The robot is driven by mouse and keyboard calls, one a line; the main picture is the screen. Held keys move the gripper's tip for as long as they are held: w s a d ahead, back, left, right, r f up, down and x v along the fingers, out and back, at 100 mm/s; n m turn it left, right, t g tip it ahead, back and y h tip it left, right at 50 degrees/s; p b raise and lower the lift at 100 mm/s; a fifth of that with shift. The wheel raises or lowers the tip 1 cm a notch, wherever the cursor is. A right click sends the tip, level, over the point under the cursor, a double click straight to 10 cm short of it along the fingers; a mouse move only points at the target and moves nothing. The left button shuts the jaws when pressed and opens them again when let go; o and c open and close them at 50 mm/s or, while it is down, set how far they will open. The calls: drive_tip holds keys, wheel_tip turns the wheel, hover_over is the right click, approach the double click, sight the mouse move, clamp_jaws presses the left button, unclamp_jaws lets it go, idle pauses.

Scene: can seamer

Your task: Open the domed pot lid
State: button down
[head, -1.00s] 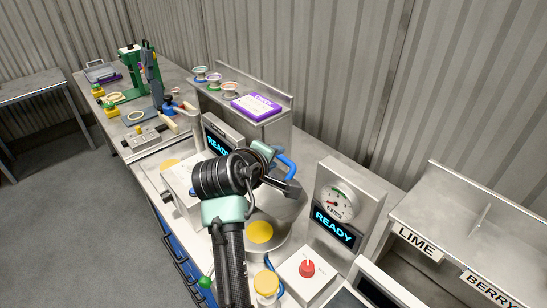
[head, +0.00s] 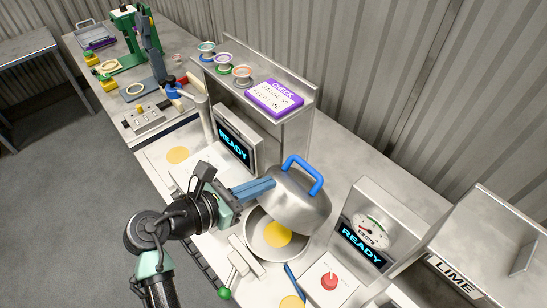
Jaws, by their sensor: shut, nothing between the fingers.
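The domed pot lid (head: 298,204) is steel with a blue loop handle (head: 303,174). It stands tilted up over the far side of the pot (head: 262,246), and its near edge is clear of the rim. A yellow disc (head: 277,234) shows inside the open pot. My gripper (head: 268,186) comes in from the left with its blue-grey fingers shut and empty. The fingertips are at the upper left side of the lid, beside the handle and not around it. I cannot tell whether they touch the lid.
A READY display (head: 236,146) stands behind my gripper. A gauge box (head: 366,232) stands close to the right of the pot. A red knob (head: 329,281) and a green-tipped lever (head: 225,293) are in front. A shelf (head: 300,101) with spools is behind.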

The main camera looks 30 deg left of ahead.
sight(304, 168)
drive_tip(key=p+x, duration=0.1)
drive_tip(key=x, duration=0.8)
drive_tip(key=shift+d, duration=0.1)
drive_tip(key=shift+p, duration=0.3)
